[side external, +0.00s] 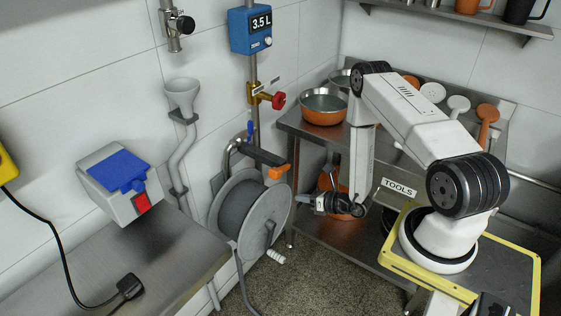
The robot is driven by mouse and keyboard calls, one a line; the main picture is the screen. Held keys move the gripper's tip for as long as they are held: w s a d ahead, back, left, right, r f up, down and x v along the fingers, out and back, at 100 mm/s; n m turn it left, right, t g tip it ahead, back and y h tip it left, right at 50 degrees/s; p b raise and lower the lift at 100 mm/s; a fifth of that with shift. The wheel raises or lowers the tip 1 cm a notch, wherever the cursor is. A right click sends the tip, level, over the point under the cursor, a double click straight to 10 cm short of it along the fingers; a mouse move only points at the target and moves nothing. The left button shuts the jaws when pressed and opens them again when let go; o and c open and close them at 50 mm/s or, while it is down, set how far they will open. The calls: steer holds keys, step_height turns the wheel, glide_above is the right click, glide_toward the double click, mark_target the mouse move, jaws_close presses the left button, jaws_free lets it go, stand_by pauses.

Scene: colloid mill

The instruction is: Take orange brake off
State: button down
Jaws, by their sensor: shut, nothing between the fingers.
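The orange brake (278,172) is a small orange piece at the upper right rim of the grey hose reel (236,208). It appears to touch the rim, below the right end of a black bar (262,156). My gripper (305,202) is to the right of the reel and lower than the brake, pointing left. Its fingers look closed and hold nothing. A gap shows between the fingertips and the brake. The fingertips are small and dark here, and their depth relative to the reel is hard to tell.
A white crank knob (276,256) sticks out at the reel's lower right. A steel table with pans (324,107) stands behind my arm, with a TOOLS label (398,190) on its front. A steel counter (150,268) is at left. A red valve handle (278,100) is above the reel.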

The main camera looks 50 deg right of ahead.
mark_target(269, 192)
steer(key=shift+w, duration=0.15)
steer(key=x, duration=0.9)
steer(key=shift+w+f, duration=0.1)
steer(key=shift+w, duration=0.3)
steer(key=shift+s+d+r, duration=0.1)
steer(key=shift+d+r, duration=0.15)
steer(key=shift+r, duration=0.35)
steer(key=shift+w+d+r, duration=0.1)
steer(key=shift+d+r, duration=0.1)
steer(key=shift+r, duration=0.45)
steer(key=shift+s+d+r, duration=0.1)
steer(key=shift+d+r, duration=0.15)
steer(key=shift+r, duration=0.35)
steer(key=shift+r, duration=0.1)
